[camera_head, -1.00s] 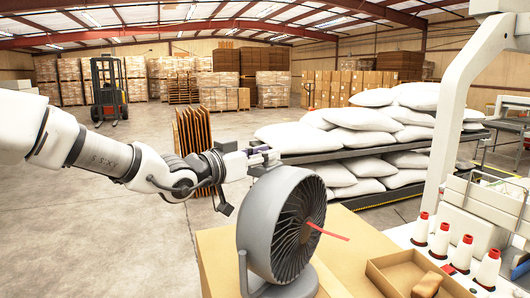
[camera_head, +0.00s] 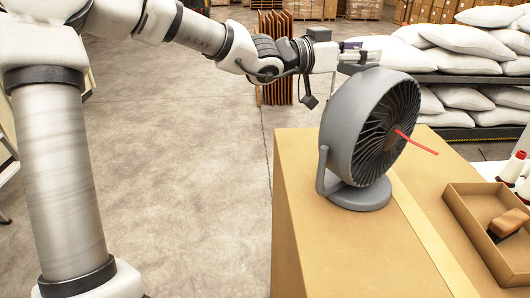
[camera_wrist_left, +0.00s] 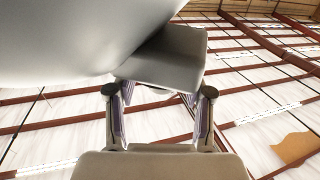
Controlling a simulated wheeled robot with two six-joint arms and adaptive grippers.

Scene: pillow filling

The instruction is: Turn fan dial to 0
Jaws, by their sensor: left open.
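The grey desk fan (camera_head: 372,135) stands on a cardboard box, its grille facing right with a red ribbon sticking out. My left gripper (camera_head: 360,52) is just behind the fan's top edge, open, with its fingers pointing right. I cannot make out the dial in the head view. In the left wrist view the open fingers of my left gripper (camera_wrist_left: 160,105) frame a grey blocky part (camera_wrist_left: 168,62) beside a large smooth grey surface. I cannot tell whether that part is the dial, or whether the fingers touch it. My right gripper is out of view.
The cardboard box top (camera_head: 310,165) is bare left of the fan. An open cardboard tray (camera_head: 468,222) with a brown-handled item (camera_head: 507,224) is at the right. White sacks (camera_head: 465,45) are stacked behind. Open concrete floor (camera_head: 190,160) lies left of the box.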

